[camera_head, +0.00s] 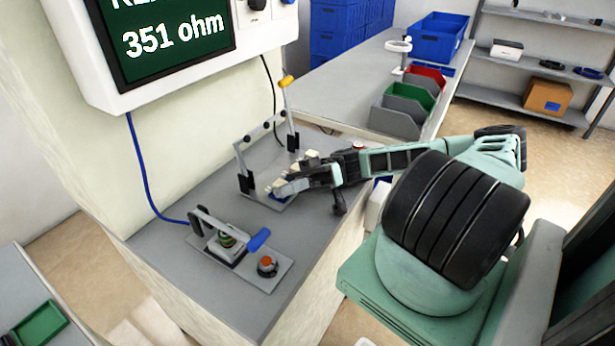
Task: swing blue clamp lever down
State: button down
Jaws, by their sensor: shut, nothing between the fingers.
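The blue clamp lever (259,239) is on the near fixture (282,272) on the grey bench.
The far fixture's yellow-handled lever (287,81) stands upright behind my gripper. A red button (267,263) is on the near plate. A display (175,40) above reads 351 ohm. A blue cable (147,177) runs to the near fixture. The bench front left (165,240) is clear.

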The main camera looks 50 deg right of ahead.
jog(key=d, duration=0.7)
jog(key=shift+d+b, duration=0.15)
jog(key=shift+b, duration=0.2)
